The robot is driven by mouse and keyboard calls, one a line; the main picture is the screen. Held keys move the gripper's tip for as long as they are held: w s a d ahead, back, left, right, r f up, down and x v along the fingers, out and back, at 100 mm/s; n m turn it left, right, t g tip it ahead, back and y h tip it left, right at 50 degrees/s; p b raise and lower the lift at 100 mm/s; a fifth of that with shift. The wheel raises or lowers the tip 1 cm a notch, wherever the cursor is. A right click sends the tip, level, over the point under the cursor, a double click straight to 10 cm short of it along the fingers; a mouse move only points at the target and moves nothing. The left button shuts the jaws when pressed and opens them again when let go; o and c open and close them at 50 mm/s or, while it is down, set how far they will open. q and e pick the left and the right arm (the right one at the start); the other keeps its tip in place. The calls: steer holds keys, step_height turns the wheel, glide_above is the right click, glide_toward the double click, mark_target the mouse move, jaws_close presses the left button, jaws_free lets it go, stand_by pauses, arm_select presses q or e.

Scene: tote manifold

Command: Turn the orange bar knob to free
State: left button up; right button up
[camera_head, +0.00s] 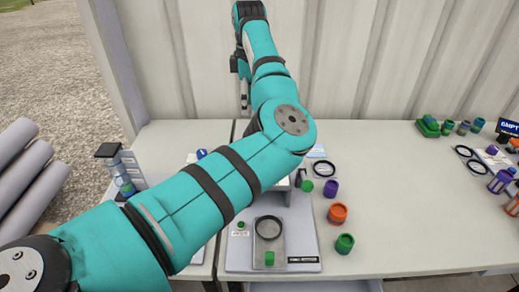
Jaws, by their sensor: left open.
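I cannot make out an orange bar knob; my teal left arm covers much of the table's left half. An orange round piece (338,213) stands on the table right of the grey base plate, but I cannot tell that it is a bar knob. The grey base plate (305,240) shows below the arm, with a clear panel, a black ring and green pieces on it. My left gripper (244,101) is small and dark, beyond the elbow near the back wall, open, with nothing seen in it. My right gripper is out of view.
A purple piece (331,188) and a green piece (345,243) stand near the orange one. Coloured pieces and rings crowd the far right. The table (420,220) between is clear. A corrugated wall (400,60) closes the back.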

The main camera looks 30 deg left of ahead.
arm_select(q)
step_height(320, 180, down, 16)
steer(key=shift+d+f+p, duration=0.1)
steer(key=shift+f+p, duration=0.15)
steer(key=shift+p, duration=0.4)
steer(key=shift+s+f, duration=0.1)
steer(key=shift+f, duration=0.05)
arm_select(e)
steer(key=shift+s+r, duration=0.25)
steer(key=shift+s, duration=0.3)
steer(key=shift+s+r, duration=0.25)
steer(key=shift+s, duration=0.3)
arm_select(q)
steer(key=shift+c, duration=0.2)
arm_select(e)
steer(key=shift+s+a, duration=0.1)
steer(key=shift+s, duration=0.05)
arm_select(q)
jaws_close()
